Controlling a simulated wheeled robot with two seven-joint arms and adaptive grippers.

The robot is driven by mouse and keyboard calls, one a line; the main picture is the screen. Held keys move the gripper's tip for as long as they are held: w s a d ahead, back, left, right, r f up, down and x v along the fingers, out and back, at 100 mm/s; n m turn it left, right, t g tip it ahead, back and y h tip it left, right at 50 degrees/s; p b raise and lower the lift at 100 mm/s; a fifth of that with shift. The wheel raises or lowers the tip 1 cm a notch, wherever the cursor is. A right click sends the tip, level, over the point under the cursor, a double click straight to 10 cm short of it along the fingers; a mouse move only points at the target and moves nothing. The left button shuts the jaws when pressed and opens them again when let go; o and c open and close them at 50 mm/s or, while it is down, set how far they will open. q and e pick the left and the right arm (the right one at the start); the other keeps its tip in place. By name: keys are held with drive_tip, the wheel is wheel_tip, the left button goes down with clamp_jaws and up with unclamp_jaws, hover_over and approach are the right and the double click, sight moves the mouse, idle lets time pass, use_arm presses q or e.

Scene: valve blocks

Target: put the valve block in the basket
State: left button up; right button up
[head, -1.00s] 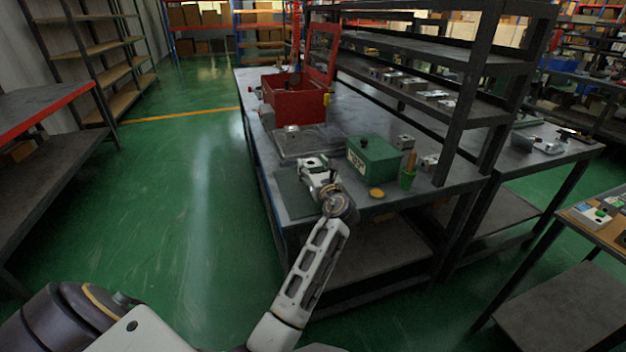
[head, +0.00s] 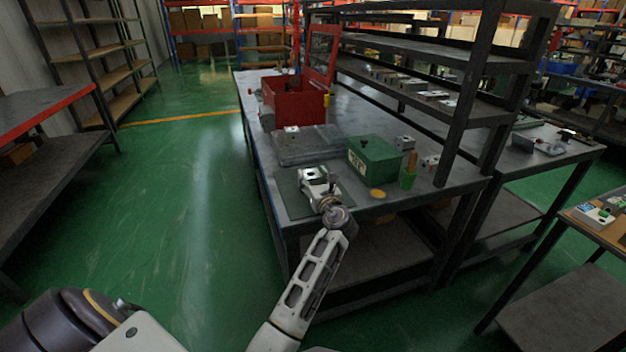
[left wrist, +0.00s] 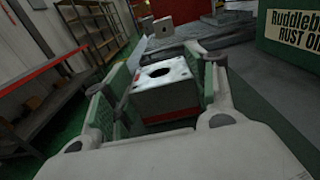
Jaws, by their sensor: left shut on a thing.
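My left gripper (head: 318,183) is shut on a grey metal valve block (head: 311,173) over the dark mat (head: 287,196) at the table's near end. In the left wrist view the valve block (left wrist: 166,78) sits between the two fingers, its round top hole and a red mark on its side showing. I cannot tell whether it touches the mat. A shallow grey tray-like container (head: 318,150), perhaps the basket, lies just beyond the mat. Another valve block (head: 291,132) is at its far left part. My right gripper is not in view.
A red box (head: 292,105) with a raised lid stands farther back. A dark shelf rack (head: 458,130) bounds the table's right side.

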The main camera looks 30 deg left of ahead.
use_arm(q)
drive_tip(key=o, duration=1.3)
drive_tip(key=shift+f, duration=0.1)
drive_tip(key=shift+o, duration=0.2)
